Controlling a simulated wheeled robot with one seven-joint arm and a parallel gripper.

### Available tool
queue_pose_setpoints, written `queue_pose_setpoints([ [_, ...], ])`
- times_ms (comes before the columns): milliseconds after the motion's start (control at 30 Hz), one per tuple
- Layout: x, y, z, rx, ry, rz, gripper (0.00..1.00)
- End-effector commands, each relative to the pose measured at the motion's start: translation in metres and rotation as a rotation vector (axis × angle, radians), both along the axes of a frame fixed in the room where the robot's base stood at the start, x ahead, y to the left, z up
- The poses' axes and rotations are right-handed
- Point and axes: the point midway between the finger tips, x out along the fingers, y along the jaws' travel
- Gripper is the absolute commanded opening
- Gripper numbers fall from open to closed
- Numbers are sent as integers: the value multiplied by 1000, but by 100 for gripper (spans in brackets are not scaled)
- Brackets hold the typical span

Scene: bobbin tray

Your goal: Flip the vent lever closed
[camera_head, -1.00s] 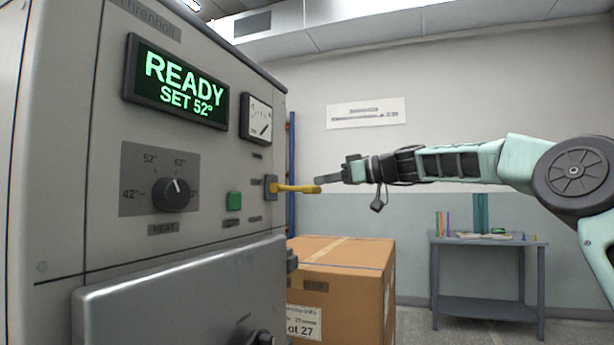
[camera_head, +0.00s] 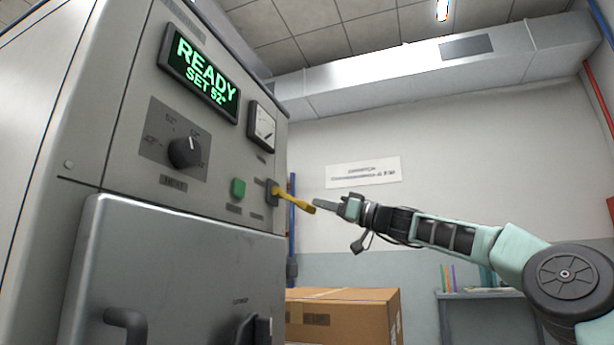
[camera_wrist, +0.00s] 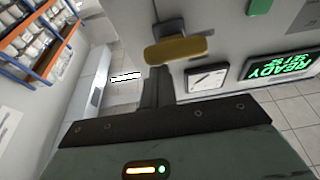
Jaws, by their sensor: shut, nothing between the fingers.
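The yellow vent lever (camera_head: 295,201) sticks out from its dark mount (camera_head: 272,193) on the machine's front panel, to the right of the green button. In the head view it points outward and slants down to the right in the tilted picture. My gripper (camera_head: 318,205) is shut and empty, its fingertips close to the lever's free end. In the wrist view the lever's yellow end (camera_wrist: 176,49) lies just beyond the tips of my gripper (camera_wrist: 158,72). I cannot tell whether they touch.
The machine's display (camera_head: 204,82) reads READY SET 52°. A dial (camera_head: 185,152), green button (camera_head: 238,188) and gauge (camera_head: 262,127) share the panel. A cardboard box (camera_head: 345,315) stands below my gripper. A grey table (camera_head: 480,312) is at the back right. Shelving (camera_wrist: 40,40) shows in the wrist view.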

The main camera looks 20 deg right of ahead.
Motion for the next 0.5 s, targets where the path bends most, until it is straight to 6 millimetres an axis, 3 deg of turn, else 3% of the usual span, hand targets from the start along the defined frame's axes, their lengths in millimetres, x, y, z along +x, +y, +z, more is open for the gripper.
queue_pose_setpoints([
  [33,1,1,-11,20,-12,2,0],
  [500,5,7,-22,48,-36,1,0],
])
